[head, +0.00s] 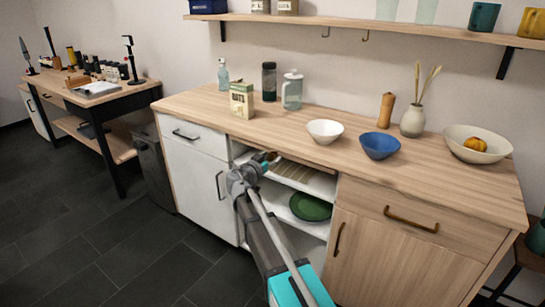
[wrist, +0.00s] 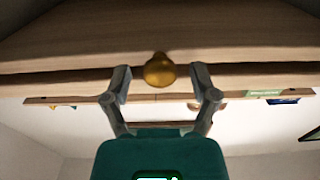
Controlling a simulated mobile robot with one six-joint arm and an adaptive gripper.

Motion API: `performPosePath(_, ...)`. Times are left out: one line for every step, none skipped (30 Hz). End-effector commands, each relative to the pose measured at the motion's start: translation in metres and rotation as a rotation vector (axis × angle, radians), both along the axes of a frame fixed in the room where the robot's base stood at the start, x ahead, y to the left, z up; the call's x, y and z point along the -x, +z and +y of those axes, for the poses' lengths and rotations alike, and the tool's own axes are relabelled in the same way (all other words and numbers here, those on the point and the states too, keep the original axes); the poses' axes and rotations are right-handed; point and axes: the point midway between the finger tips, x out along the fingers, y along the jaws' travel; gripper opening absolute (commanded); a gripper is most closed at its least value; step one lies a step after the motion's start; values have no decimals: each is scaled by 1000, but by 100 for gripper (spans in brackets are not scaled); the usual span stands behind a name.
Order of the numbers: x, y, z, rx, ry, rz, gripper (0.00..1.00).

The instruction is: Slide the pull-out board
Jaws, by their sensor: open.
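The pull-out board (wrist: 80,55) shows in the wrist view as a wide light-wood edge with a round brass knob (wrist: 159,70) at its middle. My gripper (wrist: 160,82) is open, with one finger on each side of the knob and a visible gap to it on both sides. In the head view my gripper (head: 268,158) is just under the counter front, at the open bay between the cabinets. My arm and gripper hide part of the bay there, and the knob cannot be made out.
The wooden counter (head: 225,124) carries a white bowl (head: 325,131), a blue bowl (head: 380,145) and several other items. A white cabinet (head: 195,180) is left of the bay, a wooden one (head: 375,255) right. A green plate (head: 310,207) lies on a lower shelf. The floor in front is clear.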

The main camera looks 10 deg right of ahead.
Motion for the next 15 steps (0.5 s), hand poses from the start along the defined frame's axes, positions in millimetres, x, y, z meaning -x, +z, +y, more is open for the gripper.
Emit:
performPosePath(-3,0,-3,0,-1,0,76)
performPosePath(-5,0,-4,0,-1,0,76)
performPosePath(-6,0,-5,0,-1,0,76)
performPosePath(-6,0,-6,0,-1,0,76)
performPosePath(-7,0,-6,0,-1,0,76)
performPosePath(-7,0,-7,0,0,0,76)
performPosePath(-7,0,-7,0,0,0,76)
performPosePath(-7,0,-7,0,0,0,76)
performPosePath(-7,0,-7,0,0,0,76)
performPosePath(-7,0,-7,0,0,0,76)
performPosePath(-7,0,-7,0,0,0,76)
performPosePath(-7,0,-7,0,0,0,76)
performPosePath(-7,0,-7,0,0,0,76)
performPosePath(-7,0,-7,0,0,0,76)
performPosePath(-7,0,-7,0,0,0,72)
